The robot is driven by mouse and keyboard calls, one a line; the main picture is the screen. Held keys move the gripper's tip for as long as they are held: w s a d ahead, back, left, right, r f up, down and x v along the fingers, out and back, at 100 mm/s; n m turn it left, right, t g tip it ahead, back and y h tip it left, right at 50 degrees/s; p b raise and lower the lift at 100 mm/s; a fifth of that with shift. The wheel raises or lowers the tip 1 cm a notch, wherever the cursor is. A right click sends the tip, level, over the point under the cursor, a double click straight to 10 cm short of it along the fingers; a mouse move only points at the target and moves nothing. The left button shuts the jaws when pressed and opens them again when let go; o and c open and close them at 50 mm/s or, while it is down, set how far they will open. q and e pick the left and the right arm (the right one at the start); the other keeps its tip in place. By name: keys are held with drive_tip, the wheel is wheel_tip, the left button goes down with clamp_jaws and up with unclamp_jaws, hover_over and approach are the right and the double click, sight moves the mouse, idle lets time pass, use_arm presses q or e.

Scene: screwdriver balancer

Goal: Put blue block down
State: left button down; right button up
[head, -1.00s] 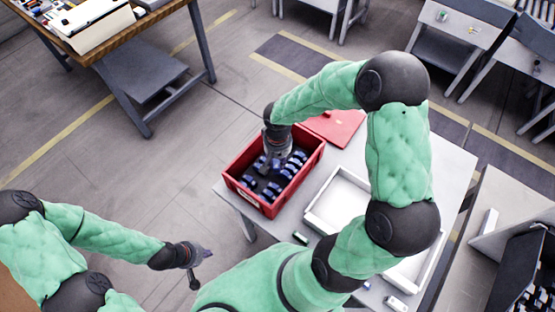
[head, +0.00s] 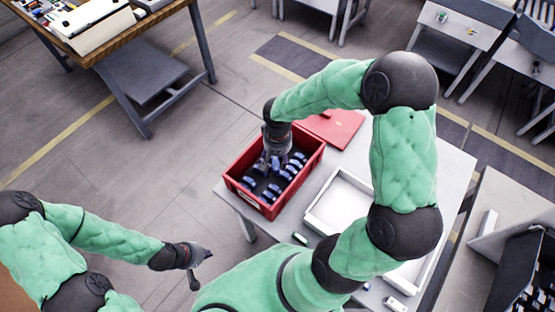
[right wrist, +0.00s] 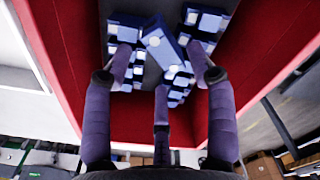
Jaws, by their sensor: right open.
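The red box (head: 315,163) stands on the grey table and holds several blue blocks (head: 284,178) in rows. My right gripper (head: 275,160) reaches down into the far part of the box. In the right wrist view its purple fingers (right wrist: 160,85) are spread apart. One blue block (right wrist: 162,47) lies tilted across the others between and just beyond the fingertips; I cannot tell whether any finger touches it. My left gripper (head: 203,256) hangs off to the left, away from the table, too small to read its jaws.
A white tray (head: 313,219) stands right of the red box, partly hidden by my right arm. A red flat lid or panel (head: 335,127) lies behind the box.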

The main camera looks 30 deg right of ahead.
sight(278, 163)
wheel_tip(278, 163, up, 10)
drive_tip(key=p, duration=0.2)
drive_tip(key=shift+f, duration=0.15)
